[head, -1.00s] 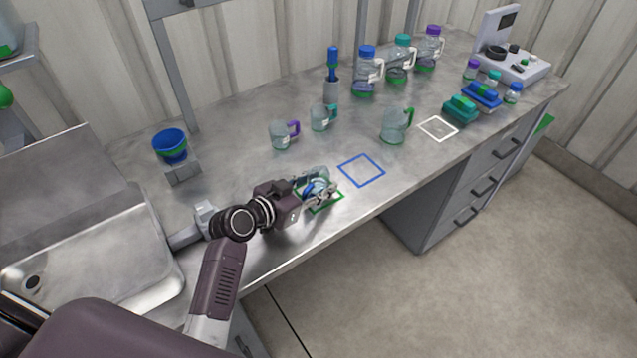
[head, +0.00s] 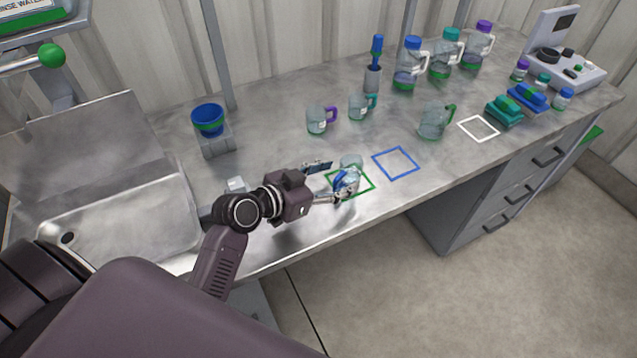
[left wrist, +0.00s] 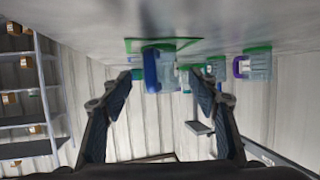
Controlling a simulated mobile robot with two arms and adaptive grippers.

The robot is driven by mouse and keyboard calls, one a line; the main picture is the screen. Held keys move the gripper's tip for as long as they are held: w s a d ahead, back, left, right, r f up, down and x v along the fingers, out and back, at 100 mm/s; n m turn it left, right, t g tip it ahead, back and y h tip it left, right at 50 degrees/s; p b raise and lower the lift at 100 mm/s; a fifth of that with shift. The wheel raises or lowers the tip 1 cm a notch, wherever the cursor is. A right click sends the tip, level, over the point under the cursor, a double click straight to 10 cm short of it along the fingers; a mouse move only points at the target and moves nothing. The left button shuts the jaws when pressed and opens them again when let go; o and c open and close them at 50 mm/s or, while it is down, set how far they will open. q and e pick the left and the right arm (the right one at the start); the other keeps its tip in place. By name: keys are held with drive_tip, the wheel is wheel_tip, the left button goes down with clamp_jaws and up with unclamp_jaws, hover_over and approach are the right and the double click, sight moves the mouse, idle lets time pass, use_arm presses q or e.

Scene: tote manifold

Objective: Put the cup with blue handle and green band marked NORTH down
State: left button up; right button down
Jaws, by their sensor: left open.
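A clear cup (head: 351,163) with a blue handle stands on the bench at the green square outline (head: 368,189). Its blue handle faces my left gripper (head: 328,182). The gripper is open, with one finger on each side of the handle, and partly covers the cup. In the left wrist view, which looks upside down, the cup (left wrist: 166,70) and its blue handle lie between the spread fingers (left wrist: 159,76). No lettering on the cup can be read. My right gripper is not in view.
A purple-handled cup (head: 317,121), a teal-handled cup (head: 358,107) and a green-handled jug (head: 433,122) stand behind. Blue (head: 396,163) and white (head: 479,128) outlines are empty. A sink (head: 120,215) is at left; the front edge is close.

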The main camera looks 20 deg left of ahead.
use_arm(q)
drive_tip(key=v, duration=0.6)
drive_tip(key=shift+s+r+b, duration=0.15)
drive_tip(key=shift+s+b, duration=0.05)
drive_tip(key=shift+b, duration=0.2)
